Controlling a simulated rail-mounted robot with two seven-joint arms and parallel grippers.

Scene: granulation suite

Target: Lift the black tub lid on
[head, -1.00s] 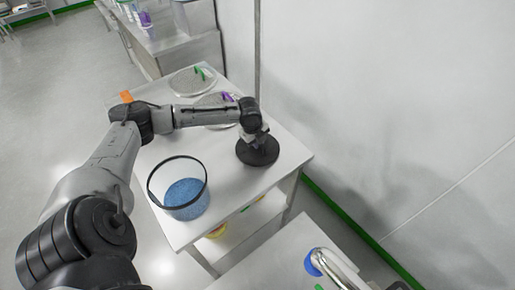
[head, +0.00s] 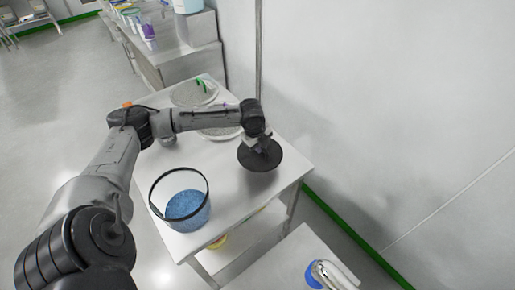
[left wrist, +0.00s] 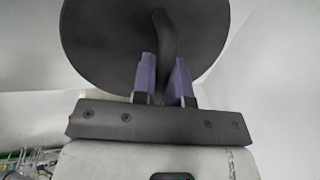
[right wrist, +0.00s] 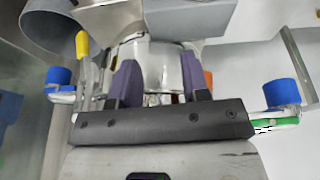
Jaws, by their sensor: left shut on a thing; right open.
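The round black lid (head: 268,160) is in my left gripper (head: 258,143), at the right side of the steel table, apart from the tub. In the left wrist view the purple fingers (left wrist: 165,75) are shut on the handle of the lid (left wrist: 100,35). The lid looks slightly tilted and a little above the tabletop. The clear tub (head: 207,188) with a black rim stands open at the table's near left, with blue granules inside. My right gripper (right wrist: 160,80) is open in the right wrist view, before a shiny metal part; it is not made out in the head view.
Sieve-like round discs (head: 193,92) lie at the table's far end, one with a green handle. A steel pole (head: 258,50) and white wall stand behind the lid. A second surface (head: 285,265) with blue and metal equipment is at lower right. Bare tabletop lies between tub and lid.

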